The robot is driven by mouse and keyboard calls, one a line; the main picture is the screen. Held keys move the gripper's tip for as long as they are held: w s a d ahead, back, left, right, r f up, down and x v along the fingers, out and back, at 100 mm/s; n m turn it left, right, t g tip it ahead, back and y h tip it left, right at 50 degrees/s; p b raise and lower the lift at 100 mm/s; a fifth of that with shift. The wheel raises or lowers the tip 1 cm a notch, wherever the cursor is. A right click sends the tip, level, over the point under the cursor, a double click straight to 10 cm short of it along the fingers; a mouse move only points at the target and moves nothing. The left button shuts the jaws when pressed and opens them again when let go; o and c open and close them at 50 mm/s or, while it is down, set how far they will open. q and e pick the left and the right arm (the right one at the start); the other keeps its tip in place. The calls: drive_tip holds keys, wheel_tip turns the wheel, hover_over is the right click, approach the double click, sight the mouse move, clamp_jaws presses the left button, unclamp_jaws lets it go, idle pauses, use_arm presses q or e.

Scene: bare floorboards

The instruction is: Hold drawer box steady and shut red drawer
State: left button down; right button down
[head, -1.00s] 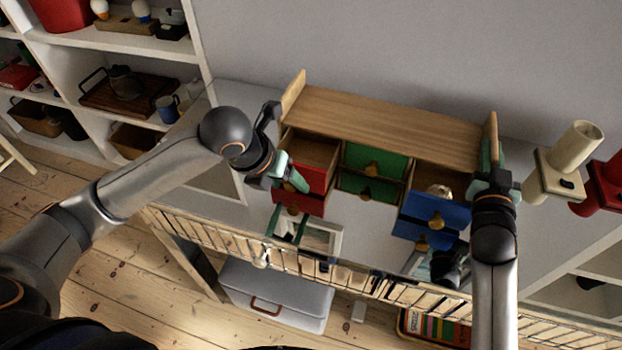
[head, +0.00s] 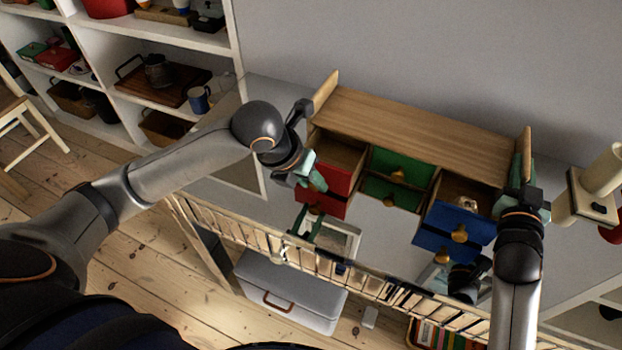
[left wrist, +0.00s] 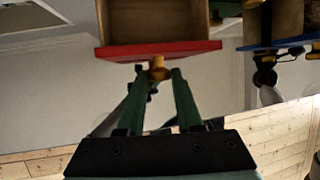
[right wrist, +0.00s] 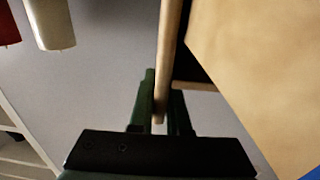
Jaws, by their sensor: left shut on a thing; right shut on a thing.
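The wooden drawer box (head: 425,120) stands on a grey table against the wall.
A cream object (head: 595,190) stands just right of my right gripper. A wire rack (head: 330,262) runs along the table's front. A grey case (head: 290,290) lies below on the floorboards. Shelves (head: 150,60) with a tray and mugs stand at the left.

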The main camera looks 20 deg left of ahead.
idle(0.8)
use_arm(q)
hover_over(339, 159)
drive_tip(key=s+a, duration=0.1)
drive_tip(key=s, duration=0.1)
drive_tip(key=shift+s+a, duration=0.1)
drive_tip(key=shift+a, duration=0.05)
drive_tip(key=c, duration=0.6)
unclamp_jaws()
drive_tip(key=v, duration=1.2)
